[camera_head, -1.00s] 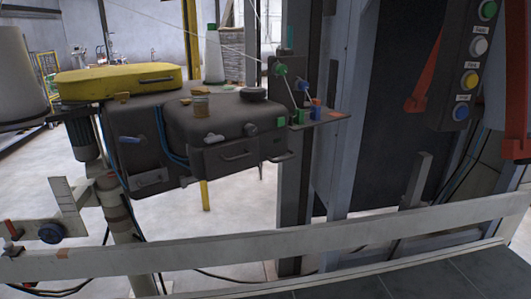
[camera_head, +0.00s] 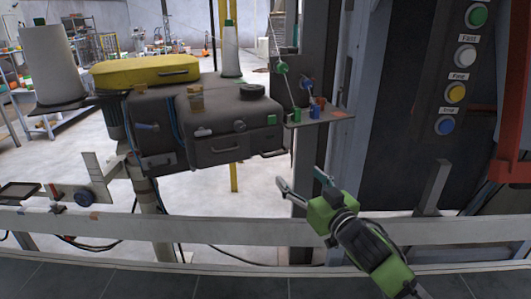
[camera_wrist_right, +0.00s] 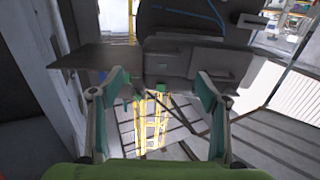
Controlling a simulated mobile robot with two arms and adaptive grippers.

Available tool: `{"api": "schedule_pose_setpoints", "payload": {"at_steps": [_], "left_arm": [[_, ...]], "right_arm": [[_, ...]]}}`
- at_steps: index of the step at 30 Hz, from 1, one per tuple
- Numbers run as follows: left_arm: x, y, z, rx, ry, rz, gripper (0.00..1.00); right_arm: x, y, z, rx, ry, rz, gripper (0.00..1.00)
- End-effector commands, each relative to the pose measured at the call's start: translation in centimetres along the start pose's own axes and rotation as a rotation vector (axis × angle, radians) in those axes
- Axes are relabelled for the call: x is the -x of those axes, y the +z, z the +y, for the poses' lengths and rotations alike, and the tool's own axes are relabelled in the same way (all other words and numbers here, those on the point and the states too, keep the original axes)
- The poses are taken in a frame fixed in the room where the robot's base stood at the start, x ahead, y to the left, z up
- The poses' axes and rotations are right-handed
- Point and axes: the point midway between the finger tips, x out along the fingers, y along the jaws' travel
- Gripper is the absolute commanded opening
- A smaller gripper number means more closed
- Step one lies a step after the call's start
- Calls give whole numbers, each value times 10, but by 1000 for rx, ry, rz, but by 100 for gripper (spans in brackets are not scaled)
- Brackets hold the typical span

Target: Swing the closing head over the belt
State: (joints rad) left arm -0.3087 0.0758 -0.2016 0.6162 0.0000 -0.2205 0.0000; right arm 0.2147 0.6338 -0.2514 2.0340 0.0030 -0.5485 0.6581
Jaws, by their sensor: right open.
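The closing head (camera_head: 215,125) is a dark grey machine body with a yellow top cover (camera_head: 145,70), carried on a post at the left of the head view. A bar handle (camera_head: 228,149) sits on its front face. My right gripper (camera_head: 300,183) is open and empty, below and right of the closing head, apart from it. In the right wrist view the closing head (camera_wrist_right: 195,60) is ahead, above the spread fingers (camera_wrist_right: 160,85). The belt (camera_head: 250,285) is the dark strip along the bottom of the head view. My left gripper is not in view.
A pale guard rail (camera_head: 230,229) runs between the belt and the closing head. A small shelf with coloured thread guides (camera_head: 315,117) stands right of the head. A button panel (camera_head: 462,65) is at the upper right. A thread cone (camera_head: 47,65) stands at left.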

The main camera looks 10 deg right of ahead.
Motion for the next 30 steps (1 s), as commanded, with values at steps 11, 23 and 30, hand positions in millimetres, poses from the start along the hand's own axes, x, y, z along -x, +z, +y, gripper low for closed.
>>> {"api": "schedule_pose_setpoints", "payload": {"at_steps": [11, 23, 30], "left_arm": [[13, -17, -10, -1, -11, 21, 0], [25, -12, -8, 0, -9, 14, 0], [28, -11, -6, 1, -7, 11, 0]], "right_arm": [[-50, -8, -2, -2, -2, 8, 69], [-117, -6, -1, 0, -1, 6, 69], [-134, -5, -2, 0, -2, 5, 69]]}}
